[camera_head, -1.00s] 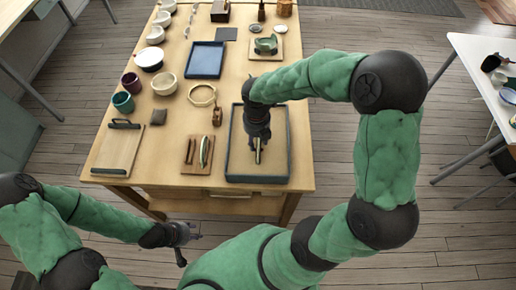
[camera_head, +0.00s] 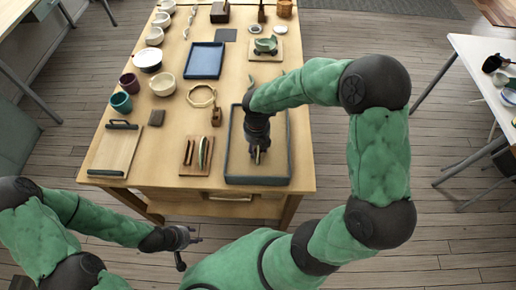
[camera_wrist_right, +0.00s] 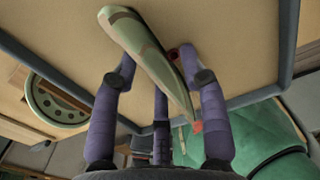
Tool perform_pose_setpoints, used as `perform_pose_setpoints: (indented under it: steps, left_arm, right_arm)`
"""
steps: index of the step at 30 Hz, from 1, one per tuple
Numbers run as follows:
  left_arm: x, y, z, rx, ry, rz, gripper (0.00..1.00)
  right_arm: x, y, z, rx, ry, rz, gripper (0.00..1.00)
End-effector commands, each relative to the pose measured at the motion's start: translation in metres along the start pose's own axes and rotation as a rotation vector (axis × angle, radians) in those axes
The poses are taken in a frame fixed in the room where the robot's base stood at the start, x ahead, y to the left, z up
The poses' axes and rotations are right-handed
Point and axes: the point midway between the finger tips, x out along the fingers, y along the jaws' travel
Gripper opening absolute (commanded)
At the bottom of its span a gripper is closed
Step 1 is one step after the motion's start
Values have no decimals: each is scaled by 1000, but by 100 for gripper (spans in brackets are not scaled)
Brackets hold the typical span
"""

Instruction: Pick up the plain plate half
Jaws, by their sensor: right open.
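A long, pale green and tan plate half (camera_wrist_right: 145,60) stands on edge in the dark-rimmed tray (camera_head: 288,150). It also shows as a thin sliver in the head view (camera_head: 257,157). My right gripper (camera_head: 257,150) points down over the tray. In the wrist view its purple fingers (camera_wrist_right: 165,85) are open on both sides of the piece; contact is unclear. A second plate piece (camera_head: 203,152) stands on a small wooden rack left of the tray. Which half is plain is hard to tell. My left gripper (camera_head: 185,238) is off the table's front edge, its jaws too small to read.
The table (camera_head: 225,120) also holds a wooden board (camera_head: 112,150), a blue tray (camera_head: 204,60), a ring (camera_head: 201,95), and several bowls and cups on the left. The tray's raised dark walls surround my right gripper. A white table (camera_head: 480,70) stands at right.

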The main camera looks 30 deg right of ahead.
Motion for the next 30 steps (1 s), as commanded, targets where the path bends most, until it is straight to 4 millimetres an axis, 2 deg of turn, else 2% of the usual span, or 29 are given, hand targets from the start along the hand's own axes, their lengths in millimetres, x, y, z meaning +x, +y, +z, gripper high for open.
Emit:
perform_pose_setpoints:
  steps: [1, 3, 6, 21, 29, 30]
  left_arm:
    - [0, 0, 0, 0, 0, 0, 40]
    - [0, 0, 0, 0, 0, 0, 40]
    - [0, 0, 0, 0, 0, 0, 40]
    - [2, -1, 0, 0, 0, 0, 40]
    - [-11, 4, 0, 0, 0, 0, 40]
    - [-13, 5, 0, 0, 0, 0, 40]
  right_arm:
    - [1, 0, 0, 0, 1, 0, 44]
    - [0, 0, 0, 0, 0, 0, 24]
    - [1, 0, 0, 0, 0, 0, 0]
    - [-3, 0, 1, 1, -3, 2, 0]
    - [-36, 0, 1, 1, -4, 2, 0]
    - [-42, 2, -4, -1, -3, 1, 0]
